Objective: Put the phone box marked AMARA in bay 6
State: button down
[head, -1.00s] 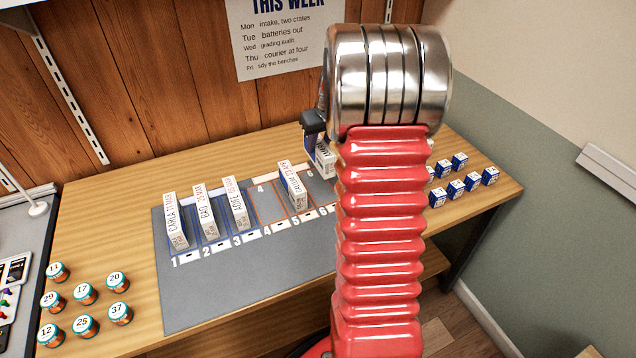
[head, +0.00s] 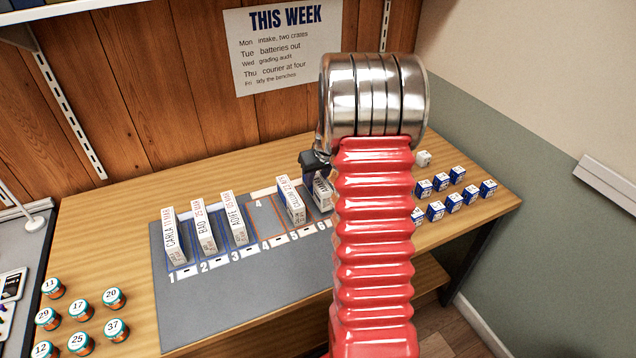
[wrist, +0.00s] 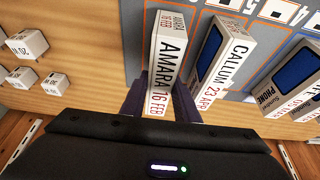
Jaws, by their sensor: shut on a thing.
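The white phone box marked AMARA, 16 FEB, (wrist: 170,55) is between the two fingers of my gripper (wrist: 160,103) in the wrist view. My gripper is shut on it. In the head view my gripper (head: 315,165) is at the bay 6 end of the grey mat (head: 240,300), with the box (head: 323,194) upright below it. My red arm hides part of the box and bay 6. The label 6 (head: 321,227) shows just in front of the box. I cannot tell whether its base touches the mat.
The CALLUM box (head: 291,200) stands in bay 5, close beside the held box, with a narrow gap. Bay 4 (head: 264,216) is empty. CARLA (head: 174,238), BAO (head: 203,230) and another box (head: 233,220) fill bays 1 to 3. Small blue-and-white boxes (head: 453,202) stand right; jars (head: 80,310) left.

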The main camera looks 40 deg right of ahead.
jog(key=shift+f, duration=1.05)
jog(key=c, duration=1.4)
grip_release()
jog(key=shift+f, duration=0.1)
jog(key=shift+o, duration=0.2)
jog(key=v, duration=1.2)
